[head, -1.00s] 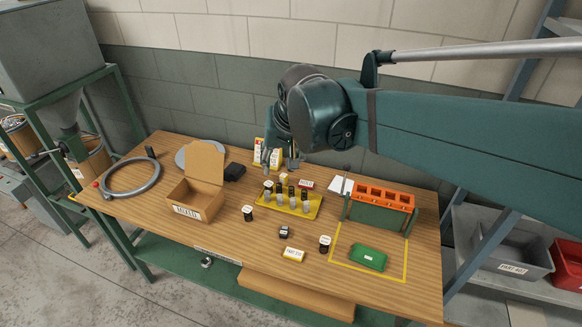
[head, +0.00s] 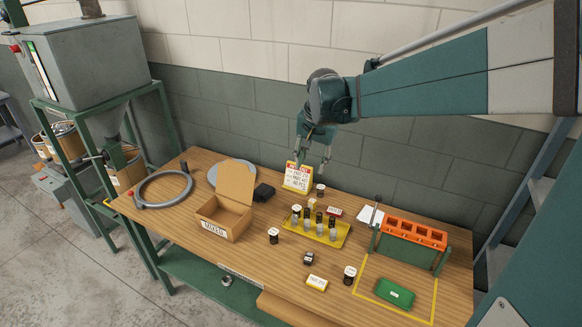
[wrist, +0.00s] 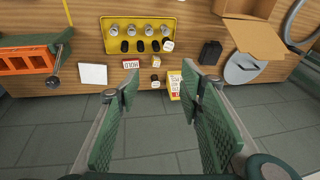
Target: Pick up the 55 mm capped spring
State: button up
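A yellow tray (head: 341,239) holds several short upright grey springs or cylinders (head: 320,228), with dark and pale pieces at their tops or beside them. The tray also shows at the top of the wrist view (wrist: 177,37), with a row of grey pieces (wrist: 147,29) and a row of dark ones (wrist: 139,46). Lengths cannot be read, so I cannot tell which is the 55 mm capped spring. My gripper (head: 314,160) is above the back of the table, near the wall, apart from the tray. In the wrist view my gripper (wrist: 160,88) is open and empty.
An orange-topped rack (head: 413,233) stands right of the tray. An open cardboard box (head: 226,215) is left. A red-yellow-white sign (head: 297,178) and a small container (head: 320,190) stand behind the tray.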

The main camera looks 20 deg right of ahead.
jog(key=w+d+f+m+g, duration=0.1)
jog(key=w+d+f+m, duration=0.1)
jog(key=w+d+f, duration=0.4)
jog(key=w+d+f+m+g, duration=0.1)
jog(key=w+d+f+m, duration=0.1)
jog(key=w+f, duration=0.35)
jog(key=m+g, duration=0.1)
jog(key=m, duration=0.2)
send_over(321, 187)
jog(key=f, duration=1.2)
jog(key=shift+s+a+f, duration=0.1)
jog(key=shift+s+f, duration=0.05)
jog(key=shift+s, duration=0.2)
jog(key=shift+w+d+f+m, duration=0.2)
jog(key=shift+f+m, duration=0.1)
jog(key=shift+f, duration=0.2)
jog(key=shift+f, duration=1.25)
jog(key=shift+f, duration=0.1)
jog(key=shift+w+a+f, duration=0.1)
jog(key=shift+w+f, duration=0.05)
jog(key=shift+f, duration=2.4)
